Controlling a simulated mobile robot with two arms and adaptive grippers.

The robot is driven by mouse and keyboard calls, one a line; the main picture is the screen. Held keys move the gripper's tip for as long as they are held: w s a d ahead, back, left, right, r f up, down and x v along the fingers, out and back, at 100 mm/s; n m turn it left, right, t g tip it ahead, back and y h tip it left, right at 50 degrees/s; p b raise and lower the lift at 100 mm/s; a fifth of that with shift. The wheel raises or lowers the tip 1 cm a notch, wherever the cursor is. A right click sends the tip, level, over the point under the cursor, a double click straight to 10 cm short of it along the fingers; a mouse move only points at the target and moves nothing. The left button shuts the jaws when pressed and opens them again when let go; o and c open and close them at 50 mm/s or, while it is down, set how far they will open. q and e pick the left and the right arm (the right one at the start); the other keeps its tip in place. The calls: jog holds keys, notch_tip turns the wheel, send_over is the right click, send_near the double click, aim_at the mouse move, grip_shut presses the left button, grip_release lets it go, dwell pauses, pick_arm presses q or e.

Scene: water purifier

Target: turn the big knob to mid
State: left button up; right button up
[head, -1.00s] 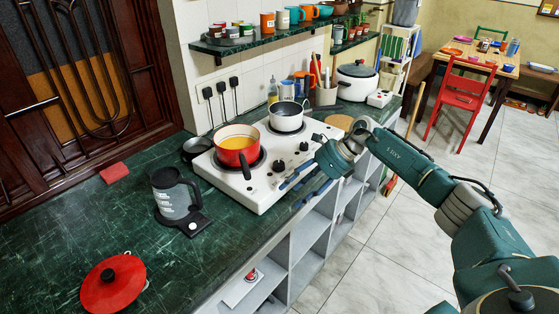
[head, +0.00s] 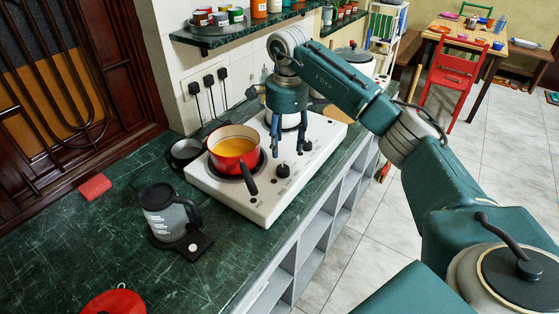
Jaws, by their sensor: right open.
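The white two-burner stove (head: 264,206) stands on the dark green counter. A dark knob (head: 283,171) shows on its front part, and another dark knob (head: 307,145) sits further right beside my gripper. I cannot tell from their size which one is the big knob, nor read their settings. My right gripper (head: 287,150) points down over the stove, open, with its two fingers apart and nothing seen between them. Its fingertips appear just behind the nearer knob; the exact height is unclear. My left gripper is not in view.
A red pot (head: 235,150) with orange liquid sits on the near burner, its dark handle toward the front. A shelf (head: 235,34) hangs above.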

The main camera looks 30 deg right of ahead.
jog(key=p, duration=0.1)
send_over(284, 168)
jog(key=f, duration=0.4)
jog(key=shift+s+a+f, duration=0.1)
jog(key=shift+s+f, duration=0.3)
jog(key=f, duration=0.2)
jog(key=shift+w+f+p, duration=0.3)
jog(key=shift+f+p, duration=0.05)
jog(key=shift+f, duration=0.9)
jog(key=shift+c, duration=0.3)
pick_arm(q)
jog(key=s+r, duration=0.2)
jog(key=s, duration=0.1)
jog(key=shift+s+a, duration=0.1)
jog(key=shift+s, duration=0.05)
pick_arm(e)
jog(key=c, duration=1.1)
